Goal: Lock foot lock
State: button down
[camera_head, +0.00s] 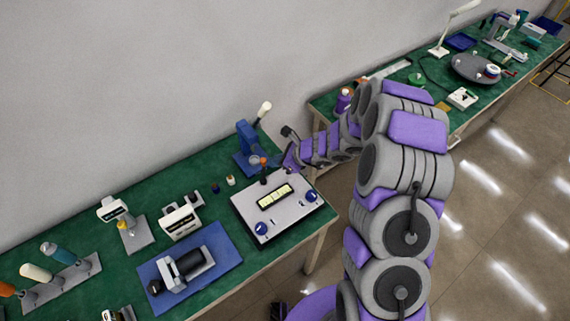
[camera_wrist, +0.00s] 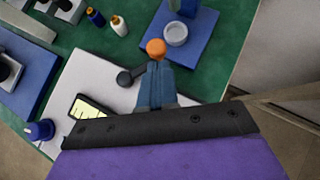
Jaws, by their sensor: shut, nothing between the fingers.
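No part is plainly recognisable as the foot lock. My gripper (camera_head: 288,158) is over the back edge of a light grey panel box (camera_head: 290,217). In the wrist view my gripper (camera_wrist: 155,72) shows blue-grey fingers, shut and empty. Their tips are close to an orange ball knob (camera_wrist: 156,48) and a dark lever with a round end (camera_wrist: 125,78); I cannot tell whether they touch. The box carries a yellow display (camera_head: 275,196) and blue knobs (camera_head: 261,228).
A blue stand with a white-tipped handle (camera_head: 246,138) is behind the box. Small bottles (camera_head: 230,181) stand to its left. A blue mat with a grey clamp device (camera_head: 190,266) lies farther left on the green bench. A second bench (camera_head: 440,90) holds several tools.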

aim_at(264, 160)
jog(key=shift+w+a, duration=0.15)
jog(key=shift+a, duration=0.25)
jog(key=shift+w+a+r+p, duration=0.15)
jog(key=shift+r+p, duration=0.1)
jog(key=shift+p, duration=0.6)
jog(key=n+g+p, duration=0.1)
jog(key=p, duration=0.2)
jog(key=a+n+g+p, duration=0.1)
jog(key=n+g+p, duration=0.1)
jog(key=p, duration=0.1)
jog(key=w+a+n+g+p, duration=0.1)
jog(key=n+p, duration=0.1)
jog(key=p, duration=0.1)
jog(key=shift+f+y, duration=0.2)
jog(key=shift+y, duration=0.2)
jog(key=shift+d, duration=0.15)
